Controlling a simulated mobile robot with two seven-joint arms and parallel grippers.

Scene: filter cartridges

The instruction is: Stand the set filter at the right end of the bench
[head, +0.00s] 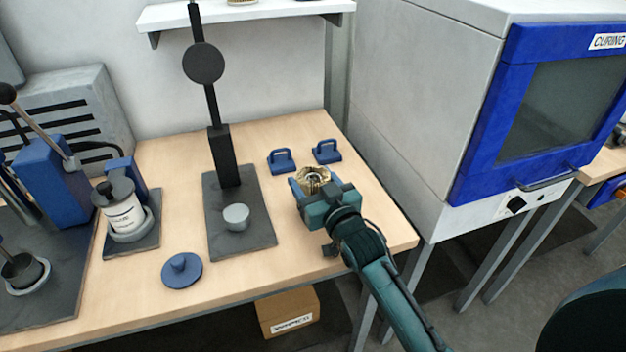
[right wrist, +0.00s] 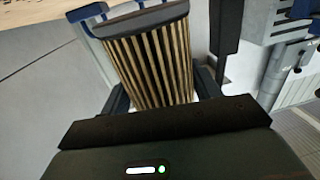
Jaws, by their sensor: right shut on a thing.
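The filter (head: 314,177), a tan pleated cartridge, is at the right end of the bench (head: 378,208). My right gripper (head: 325,197) is shut on it, coming from the front right. In the right wrist view the filter (right wrist: 150,62) shows its pleats and a dark end cap between my gripper's fingers (right wrist: 162,88). The filter's lower part is hidden by the gripper, so I cannot tell whether it touches the bench. My left gripper is not in view.
Two blue handled pieces (head: 281,160) (head: 327,151) stand just behind the filter. A black post stand (head: 240,190) with a grey puck and a blue knobbed disc (head: 182,270) are to the left. The curing oven (head: 490,110) is right of the bench.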

